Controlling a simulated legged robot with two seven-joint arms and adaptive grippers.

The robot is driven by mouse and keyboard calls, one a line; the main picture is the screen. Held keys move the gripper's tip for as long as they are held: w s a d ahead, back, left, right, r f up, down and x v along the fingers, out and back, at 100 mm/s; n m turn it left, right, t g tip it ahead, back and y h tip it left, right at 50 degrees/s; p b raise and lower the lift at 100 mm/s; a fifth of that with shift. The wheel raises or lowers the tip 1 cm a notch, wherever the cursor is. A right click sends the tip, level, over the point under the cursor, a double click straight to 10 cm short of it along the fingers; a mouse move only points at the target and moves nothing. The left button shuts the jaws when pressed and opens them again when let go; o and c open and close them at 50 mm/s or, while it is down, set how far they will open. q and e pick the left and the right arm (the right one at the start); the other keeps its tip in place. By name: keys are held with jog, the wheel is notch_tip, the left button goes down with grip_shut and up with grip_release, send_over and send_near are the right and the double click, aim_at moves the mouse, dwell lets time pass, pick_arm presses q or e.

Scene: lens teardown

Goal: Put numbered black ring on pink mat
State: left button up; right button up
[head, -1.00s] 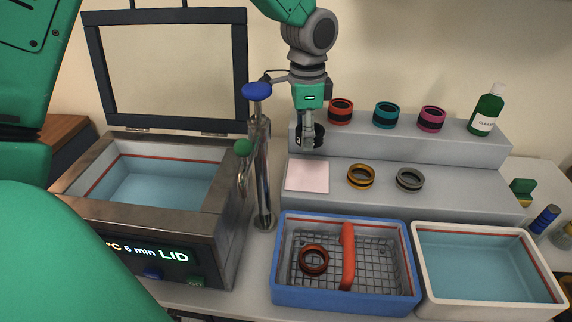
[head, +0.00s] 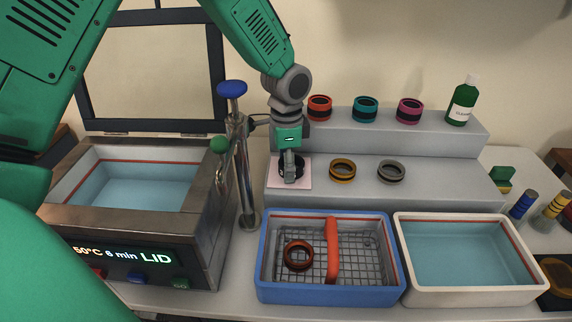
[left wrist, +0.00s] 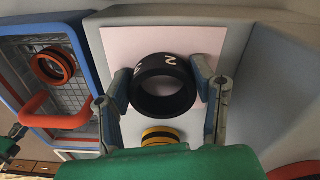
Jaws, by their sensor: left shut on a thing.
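The numbered black ring (left wrist: 163,90) shows white markings on its rim in the left wrist view. My left gripper (left wrist: 167,87) is shut on it, one finger on each side. In the head view the ring (head: 285,170) is partly hidden by my left gripper (head: 291,175). The pink mat (head: 302,182) lies on the lower grey step, and the ring is over it. The mat (left wrist: 120,42) also shows behind the ring in the left wrist view. I cannot tell whether the ring touches the mat. My right gripper is not in view.
An amber ring (head: 343,170) and a grey ring (head: 391,171) stand right of the mat. Red (head: 320,107), teal (head: 365,109) and magenta (head: 409,110) rings stand on the upper step. A blue tub (head: 262,262) with a wire basket is in front. A metal post (head: 243,180) stands left.

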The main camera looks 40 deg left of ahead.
pick_arm(q)
jog(key=shift+d+f, duration=0.1)
jog(key=o, duration=1.3)
jog(key=shift+c, duration=0.2)
jog(key=shift+a, duration=0.5)
jog(key=shift+a+r, duration=0.1)
jog(key=shift+r, duration=0.3)
notch_tip(320, 180, up, 11)
jog(key=p, duration=0.1)
jog(key=shift+r, duration=0.2)
jog(key=shift+d, duration=0.35)
